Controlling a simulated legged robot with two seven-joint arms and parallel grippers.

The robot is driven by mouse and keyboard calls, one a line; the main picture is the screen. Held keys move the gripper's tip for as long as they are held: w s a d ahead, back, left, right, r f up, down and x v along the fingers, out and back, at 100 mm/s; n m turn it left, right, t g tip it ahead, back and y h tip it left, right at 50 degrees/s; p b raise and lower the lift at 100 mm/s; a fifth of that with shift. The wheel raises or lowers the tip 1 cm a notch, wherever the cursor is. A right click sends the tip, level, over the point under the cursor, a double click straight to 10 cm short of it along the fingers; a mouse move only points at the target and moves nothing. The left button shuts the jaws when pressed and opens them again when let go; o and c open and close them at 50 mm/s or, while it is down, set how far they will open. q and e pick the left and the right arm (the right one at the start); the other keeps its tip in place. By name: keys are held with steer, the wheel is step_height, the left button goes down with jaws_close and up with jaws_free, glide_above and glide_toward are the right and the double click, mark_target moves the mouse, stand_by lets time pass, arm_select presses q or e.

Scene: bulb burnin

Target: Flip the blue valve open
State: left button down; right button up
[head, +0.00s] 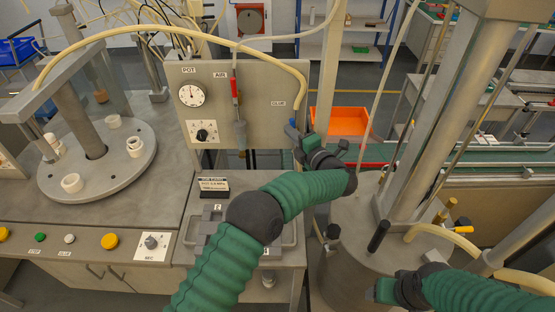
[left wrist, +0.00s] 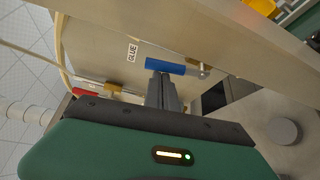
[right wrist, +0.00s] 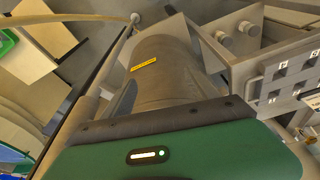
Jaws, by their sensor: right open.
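The blue valve handle (head: 292,130) is at the right edge of the grey panel, below the GLUE label. In the left wrist view the blue handle (left wrist: 165,66) lies crosswise at the tips of my left gripper (left wrist: 162,84). The left fingers look close together and touch or nearly touch the handle; whether they enclose it is unclear. In the head view my left gripper (head: 302,143) is just below and right of the handle, partly hidden by its own wrist. My right gripper (head: 376,291) is open, low in front of the grey drum, away from the valve.
The panel (head: 262,84) carries a POT gauge (head: 191,94), a knob (head: 202,134) and a red AIR handle (head: 235,88). A yellow hose (head: 270,56) arches over it. The grey drum (head: 345,235) with posts stands right. An orange bin (head: 340,121) lies behind.

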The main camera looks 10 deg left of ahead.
steer(key=shift+a+f+b, duration=0.15)
steer(key=shift+f+b, duration=0.65)
steer(key=shift+f, duration=0.35)
